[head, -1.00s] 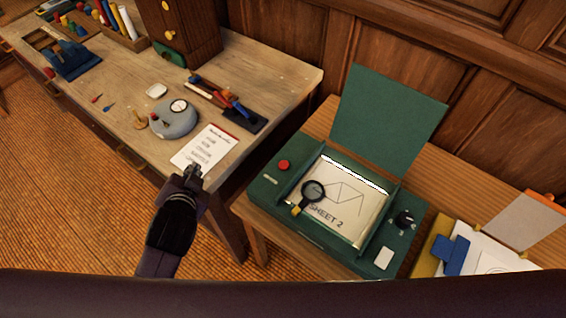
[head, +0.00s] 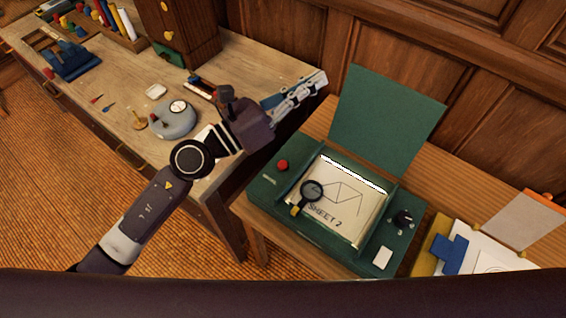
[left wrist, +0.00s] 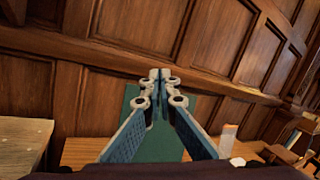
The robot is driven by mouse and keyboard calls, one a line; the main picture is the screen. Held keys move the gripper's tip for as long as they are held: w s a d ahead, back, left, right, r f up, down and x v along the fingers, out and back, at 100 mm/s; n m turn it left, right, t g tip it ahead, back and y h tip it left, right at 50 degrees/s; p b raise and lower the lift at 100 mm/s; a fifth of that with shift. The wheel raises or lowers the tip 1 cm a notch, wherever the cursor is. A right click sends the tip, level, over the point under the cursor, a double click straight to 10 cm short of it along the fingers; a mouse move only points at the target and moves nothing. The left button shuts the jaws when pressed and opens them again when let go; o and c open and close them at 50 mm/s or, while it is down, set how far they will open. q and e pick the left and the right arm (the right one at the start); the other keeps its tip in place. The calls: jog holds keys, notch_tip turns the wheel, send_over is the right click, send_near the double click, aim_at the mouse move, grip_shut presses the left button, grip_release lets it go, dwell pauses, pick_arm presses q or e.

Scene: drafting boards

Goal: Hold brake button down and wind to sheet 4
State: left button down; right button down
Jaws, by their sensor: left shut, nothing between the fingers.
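A green winding device (head: 270,208) sits on the right-hand table with its green lid (head: 387,120) standing open. Its window shows a paper sheet (head: 352,222) marked "SHEET 2". A red button (head: 282,166) is on its left side, and a black knob (head: 403,218) is on its right side. My left gripper (head: 322,76) is shut and empty, raised above and behind the red button, left of the lid. In the left wrist view its fingertips (left wrist: 160,74) meet in front of the green lid (left wrist: 196,108). My right gripper is not in view.
A magnifying glass (head: 312,190) lies over the sheet. The left table (head: 100,80) holds a grey round device (head: 172,120), pens and a wooden cabinet (head: 178,35). A panelled wall stands behind.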

pick_arm(q)
notch_tip(320, 180, down, 6)
jog(key=s+d+m+g+y, duration=0.2)
jog(key=m+g, duration=0.3)
jog(key=m, duration=0.2)
jog(key=m+g+y, duration=0.2)
jog(key=m+y, duration=0.5)
send_over(281, 166)
notch_tip(281, 166, down, 13)
jog(key=shift+a, duration=0.1)
jog(key=shift+f, duration=0.15)
notch_tip(281, 166, down, 8)
jog(key=b, duration=0.4)
jog(key=shift+f+b, duration=0.3)
jog(key=shift+b, duration=0.3)
